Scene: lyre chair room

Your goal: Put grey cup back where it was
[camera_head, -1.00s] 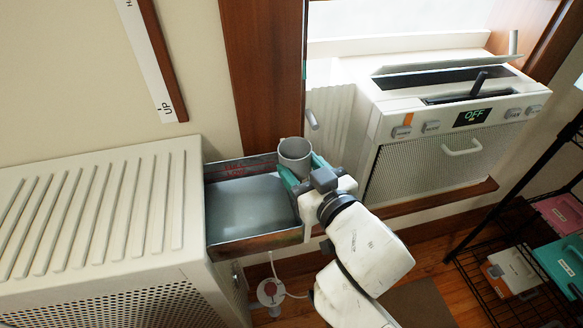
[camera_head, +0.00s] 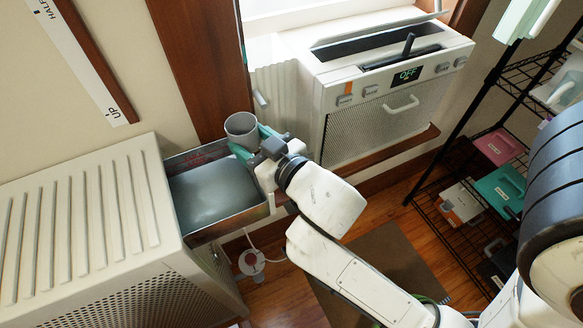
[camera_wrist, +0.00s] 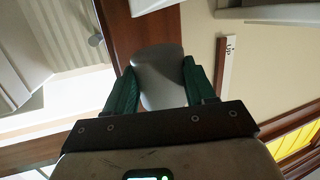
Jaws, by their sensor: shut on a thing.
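The grey cup (camera_head: 241,127) is held upright between the green fingers of my gripper (camera_head: 250,145). It is at the back right corner of an open metal tray or drawer (camera_head: 212,196) that juts from the white slatted cabinet. In the wrist view the cup (camera_wrist: 160,76) fills the space between the two green fingers of my gripper (camera_wrist: 162,85). The cup looks raised at the tray's rim; I cannot tell whether it touches the tray. Its base is hidden behind the fingers in the head view.
The white slatted cabinet (camera_head: 85,215) stands at left. A window air conditioner (camera_head: 385,100) marked OFF is at right of the tray. A black wire shelf (camera_head: 460,165) with coloured cases stands further right. A white round object (camera_head: 252,262) lies on the floor below the tray.

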